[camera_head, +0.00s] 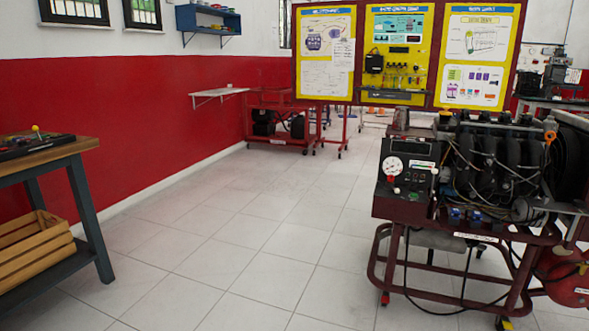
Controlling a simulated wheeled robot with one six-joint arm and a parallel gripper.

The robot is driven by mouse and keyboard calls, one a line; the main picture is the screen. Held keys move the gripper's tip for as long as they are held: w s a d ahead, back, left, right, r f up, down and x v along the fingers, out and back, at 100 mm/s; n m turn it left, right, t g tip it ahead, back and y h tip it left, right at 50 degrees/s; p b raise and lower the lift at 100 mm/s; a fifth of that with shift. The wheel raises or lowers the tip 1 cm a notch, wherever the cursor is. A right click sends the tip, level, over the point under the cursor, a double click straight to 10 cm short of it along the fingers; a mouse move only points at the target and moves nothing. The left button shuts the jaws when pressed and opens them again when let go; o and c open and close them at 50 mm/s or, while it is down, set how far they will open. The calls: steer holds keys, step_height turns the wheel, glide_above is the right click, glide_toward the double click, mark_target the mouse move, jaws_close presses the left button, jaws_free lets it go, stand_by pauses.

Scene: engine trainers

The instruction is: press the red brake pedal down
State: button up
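I cannot make out a red brake pedal for certain in the head view. At the left edge, a dark panel (28,146) lies on a wooden-topped workbench (60,152). It carries a yellow ball-topped lever (36,129) and small red parts too small to identify. On the right stands an engine trainer (490,165) on a dark red wheeled frame (450,291). Its control box has a round white gauge (392,166) and small knobs. My gripper is not in view.
The tiled floor (230,230) between workbench and trainer is clear. A wooden crate (35,245) sits on the bench's lower shelf. Yellow poster boards (397,55) stand behind the trainer. A red cart (280,122) and a small wall shelf (218,94) are farther back.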

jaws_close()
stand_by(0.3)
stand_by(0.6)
